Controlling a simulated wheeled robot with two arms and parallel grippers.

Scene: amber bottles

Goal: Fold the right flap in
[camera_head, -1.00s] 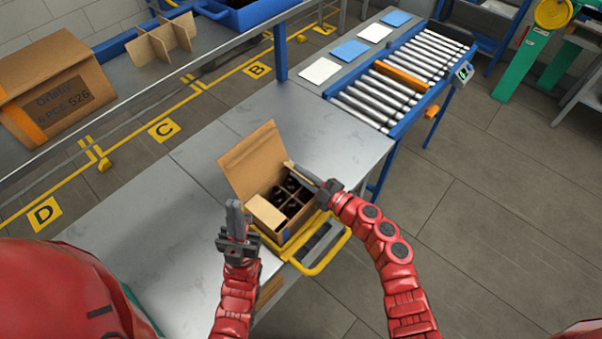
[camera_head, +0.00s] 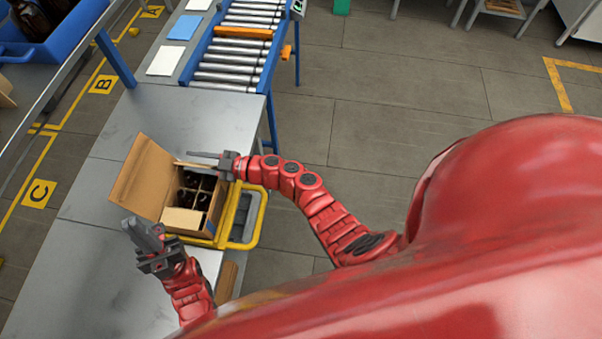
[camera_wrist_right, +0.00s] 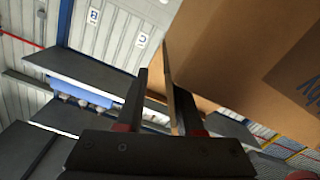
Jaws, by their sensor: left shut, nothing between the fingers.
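An open cardboard box (camera_head: 211,206) stands on the bench with dark bottles (camera_head: 190,180) in its divider cells. Its large left flap (camera_head: 143,178) stands up and leans outward. A near flap (camera_head: 182,218) lies folded in over part of the cells. My right gripper (camera_head: 206,159) is at the far edge, its fingers along a thin flap there. In the right wrist view the gripper (camera_wrist_right: 157,82) is open, with that flap (camera_wrist_right: 171,80) edge-on between its fingers, nearer the right finger. My left gripper (camera_head: 135,230) is shut and empty, in front of the large flap.
The box sits by a yellow-railed frame (camera_head: 259,217) at the bench edge. A roller conveyor (camera_head: 230,65) adjoins the bench's far end. A blue bin (camera_head: 62,35) stands upper left. Bare bench surface (camera_head: 95,205) lies left of the box.

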